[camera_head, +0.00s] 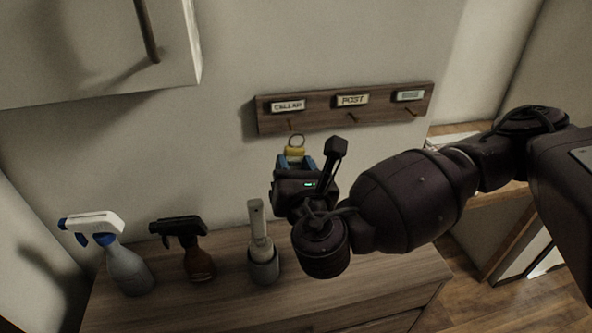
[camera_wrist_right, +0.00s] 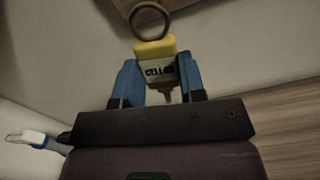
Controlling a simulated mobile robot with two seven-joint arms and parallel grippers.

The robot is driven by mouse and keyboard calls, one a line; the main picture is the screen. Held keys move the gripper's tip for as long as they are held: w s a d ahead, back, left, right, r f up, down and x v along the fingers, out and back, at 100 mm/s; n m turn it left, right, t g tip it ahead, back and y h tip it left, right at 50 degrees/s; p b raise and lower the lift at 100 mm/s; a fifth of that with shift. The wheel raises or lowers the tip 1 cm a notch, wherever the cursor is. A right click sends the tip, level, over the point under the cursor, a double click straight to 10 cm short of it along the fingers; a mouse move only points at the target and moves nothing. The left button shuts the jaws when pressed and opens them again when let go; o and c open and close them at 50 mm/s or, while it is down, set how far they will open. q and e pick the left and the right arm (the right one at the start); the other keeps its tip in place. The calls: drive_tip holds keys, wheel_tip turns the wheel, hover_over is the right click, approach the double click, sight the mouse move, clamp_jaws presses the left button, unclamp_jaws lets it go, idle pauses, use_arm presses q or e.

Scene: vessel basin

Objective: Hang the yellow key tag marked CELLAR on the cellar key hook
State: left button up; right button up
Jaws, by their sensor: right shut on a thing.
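The yellow key tag (camera_wrist_right: 156,50) is between the blue fingers of my right gripper (camera_wrist_right: 158,80), its ring (camera_wrist_right: 149,20) pointing up. Its dark lettering appears upside down and only partly readable in the wrist view. In the head view my right gripper (camera_head: 296,163) holds the tag (camera_head: 295,152) just below the cellar hook (camera_head: 293,125), under the CELLAR label (camera_head: 288,105). The ring (camera_head: 296,140) shows below the hook and appears apart from it; the depth between them is unclear. My left gripper is out of view.
The wooden rack (camera_head: 330,107) also has a POST label (camera_head: 352,100) and a third pale label (camera_head: 410,96). A white-headed spray bottle (camera_head: 127,270), a brown spray bottle (camera_head: 196,262) and a brush in a holder (camera_head: 263,266) stand on the cabinet top below.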

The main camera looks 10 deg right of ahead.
drive_tip(key=shift+w+f, duration=0.15)
drive_tip(key=shift+w, duration=1.3)
drive_tip(key=shift+w+f, duration=0.1)
drive_tip(key=shift+w, duration=1.3)
drive_tip(key=shift+w+f+b, duration=0.55)
drive_tip(key=shift+w+b, duration=0.05)
drive_tip(key=o, duration=1)
